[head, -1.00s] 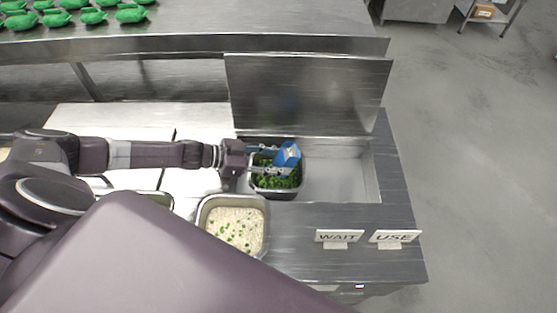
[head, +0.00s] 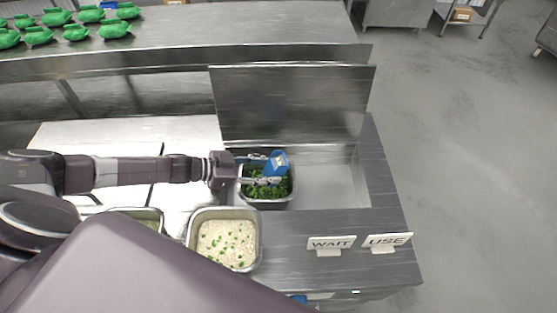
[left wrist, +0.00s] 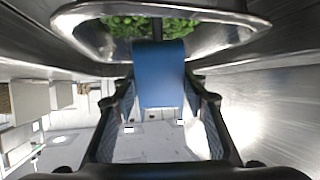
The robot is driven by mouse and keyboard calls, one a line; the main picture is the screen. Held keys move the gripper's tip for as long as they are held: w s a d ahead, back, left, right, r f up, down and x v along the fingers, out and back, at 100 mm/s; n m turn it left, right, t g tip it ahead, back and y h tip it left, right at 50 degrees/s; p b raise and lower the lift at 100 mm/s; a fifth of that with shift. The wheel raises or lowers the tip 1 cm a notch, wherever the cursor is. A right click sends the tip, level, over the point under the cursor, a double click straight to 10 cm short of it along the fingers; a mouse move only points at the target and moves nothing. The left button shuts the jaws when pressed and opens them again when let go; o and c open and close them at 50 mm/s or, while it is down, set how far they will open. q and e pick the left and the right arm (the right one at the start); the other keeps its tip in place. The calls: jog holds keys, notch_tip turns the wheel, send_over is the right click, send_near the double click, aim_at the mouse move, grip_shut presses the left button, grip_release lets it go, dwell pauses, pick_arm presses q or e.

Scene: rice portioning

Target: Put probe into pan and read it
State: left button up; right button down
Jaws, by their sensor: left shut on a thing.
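My left gripper (head: 262,170) is shut on the blue probe (head: 277,163) and holds it over the pan of greens (head: 266,203) in the counter well. In the left wrist view the blue probe body (left wrist: 160,75) sits between the two fingers, with a thin dark stem running from it toward the greens. The pan's metal rim (left wrist: 75,18) shows around the greens there. The probe's tip is hidden, so I cannot tell how deep it is. Its reading face cannot be read. My right gripper is not in view.
A pan of rice with green bits (head: 225,242) stands in front of the greens. A raised metal lid (head: 295,105) stands behind the well. WAIT (head: 331,243) and USE (head: 388,240) signs stand at the right front. Green bundles (head: 115,29) lie on the back shelf.

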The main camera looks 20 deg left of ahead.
aim_at(268, 171)
pick_arm(q)
notch_tip(268, 171, up, 8)
jog(key=p, duration=0.7)
jog(key=shift+f, duration=0.25)
jog(key=shift+r+p, duration=0.25)
jog(key=shift+p, duration=0.1)
jog(key=shift+r, duration=2.15)
jog(key=shift+d, duration=0.1)
